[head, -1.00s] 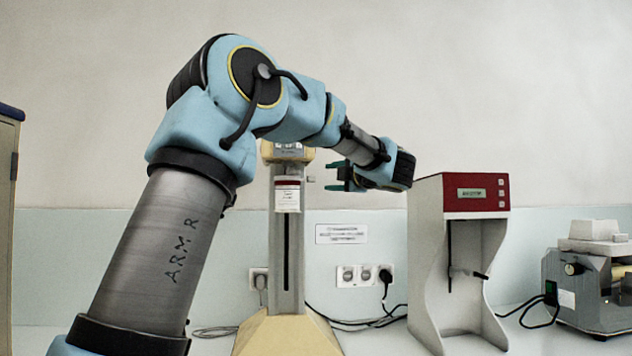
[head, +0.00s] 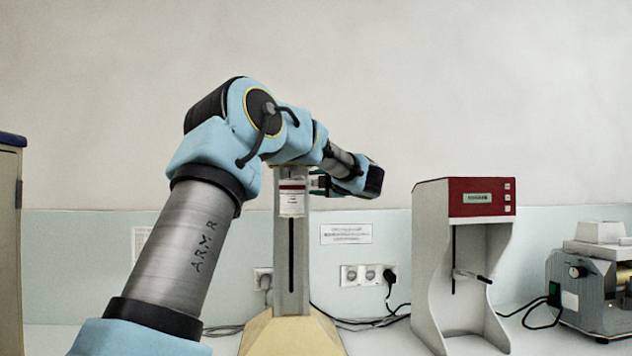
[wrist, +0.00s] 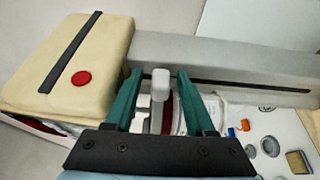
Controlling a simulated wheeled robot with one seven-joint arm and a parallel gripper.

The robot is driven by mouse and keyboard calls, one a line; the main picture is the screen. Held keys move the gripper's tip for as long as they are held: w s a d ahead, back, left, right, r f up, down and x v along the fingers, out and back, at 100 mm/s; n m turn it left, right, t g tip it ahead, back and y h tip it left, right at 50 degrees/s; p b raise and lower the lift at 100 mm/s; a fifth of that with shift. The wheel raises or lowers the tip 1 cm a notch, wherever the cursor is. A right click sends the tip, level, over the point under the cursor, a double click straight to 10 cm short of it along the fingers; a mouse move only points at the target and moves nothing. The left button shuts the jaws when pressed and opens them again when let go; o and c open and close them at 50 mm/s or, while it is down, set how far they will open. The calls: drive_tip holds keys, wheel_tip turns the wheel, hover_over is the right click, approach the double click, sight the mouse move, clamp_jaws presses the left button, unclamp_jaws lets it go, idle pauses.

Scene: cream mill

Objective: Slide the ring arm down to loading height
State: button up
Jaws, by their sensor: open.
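A stand with a grey slotted column (head: 291,260) rises from a cream base (head: 290,335) behind my arm; its upper end is hidden by my arm in the head view. In the wrist view the column (wrist: 230,62) runs rightward from a cream head with a red button. A light grey knob (wrist: 160,84) sticks out beside the column; it may belong to the ring arm, whose ring I cannot make out. My gripper (wrist: 158,78) is open, its green fingers on either side of the knob with gaps. In the head view my gripper (head: 318,183) is right beside the column's upper part.
A red-topped grey machine (head: 478,196) stands to the right, with another machine (head: 590,290) at the far right. Cables and wall sockets (head: 365,275) lie between the stand and the red-topped machine. A cream cabinet (head: 10,250) stands at the left edge.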

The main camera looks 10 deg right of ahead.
clamp_jaws()
idle(0.4)
idle(1.0)
